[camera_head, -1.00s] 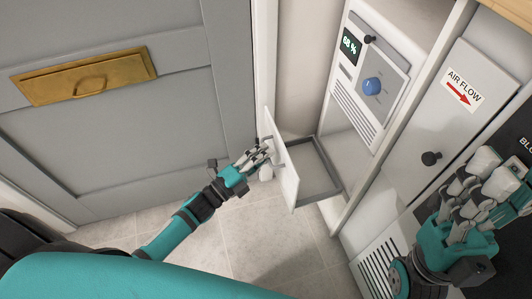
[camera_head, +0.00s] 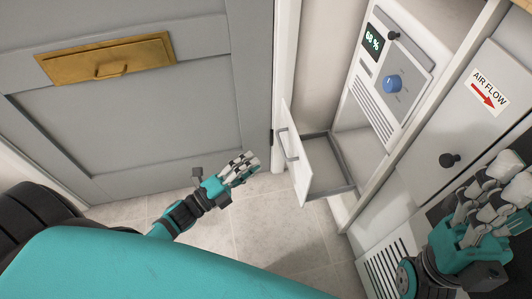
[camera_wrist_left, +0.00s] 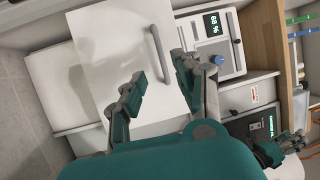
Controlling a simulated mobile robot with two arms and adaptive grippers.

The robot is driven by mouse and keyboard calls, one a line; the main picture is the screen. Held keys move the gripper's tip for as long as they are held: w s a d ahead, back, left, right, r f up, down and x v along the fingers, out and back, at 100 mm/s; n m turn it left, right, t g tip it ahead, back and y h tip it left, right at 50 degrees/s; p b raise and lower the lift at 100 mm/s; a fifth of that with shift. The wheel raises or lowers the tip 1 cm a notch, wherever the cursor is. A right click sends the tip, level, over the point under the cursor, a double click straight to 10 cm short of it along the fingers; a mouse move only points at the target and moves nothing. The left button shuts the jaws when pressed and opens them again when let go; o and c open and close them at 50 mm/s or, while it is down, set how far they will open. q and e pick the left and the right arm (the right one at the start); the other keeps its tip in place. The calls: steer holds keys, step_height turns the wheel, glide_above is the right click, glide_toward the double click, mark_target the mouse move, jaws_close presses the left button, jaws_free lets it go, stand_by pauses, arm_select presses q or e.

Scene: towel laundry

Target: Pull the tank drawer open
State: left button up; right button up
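The tank drawer (camera_head: 301,159) is pulled out of the lower part of the white machine (camera_head: 385,95). Its white front panel with a grey bar handle (camera_head: 289,143) faces left, and its grey-rimmed inside shows. In the left wrist view the drawer front (camera_wrist_left: 115,60) and its handle (camera_wrist_left: 159,54) lie beyond the fingers. My left gripper (camera_head: 243,166) is left of the drawer, apart from the handle, with nothing in it. In the left wrist view its fingers (camera_wrist_left: 160,80) are spread apart. My right gripper (camera_head: 490,195) is at the lower right by the neighbouring cabinet; its finger opening is unclear.
A grey panelled door (camera_head: 140,110) with a brass plate (camera_head: 106,60) stands at the left. A grey cabinet (camera_head: 455,115) with an air flow label and black knob is at the right. The tiled floor (camera_head: 265,235) below the drawer is clear.

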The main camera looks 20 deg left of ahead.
arm_select(q)
steer(key=shift+v, duration=1.75)
